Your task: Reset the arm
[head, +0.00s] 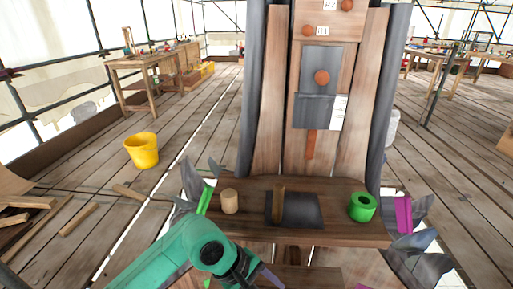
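My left arm (180,245) is teal and comes in from the lower left, in front of the wooden shelf (345,232). My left gripper (258,276) is partly visible as dark parts at the bottom edge; its fingers are mostly hidden or cut off, so I cannot see whether it holds anything. My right arm and gripper are not in view. On the shelf stand a pale wooden cylinder (230,202) at the left, a dark square plate (306,211) with an upright brown piece (279,203) at its left part, and a green ring-shaped piece (362,207) at the right.
A tall wooden spire panel (268,120) with grey edges rises behind the shelf. Grey pointed leaf shapes (415,210) flank the shelf, with green and magenta strips. A workbench (150,62) stands farther back.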

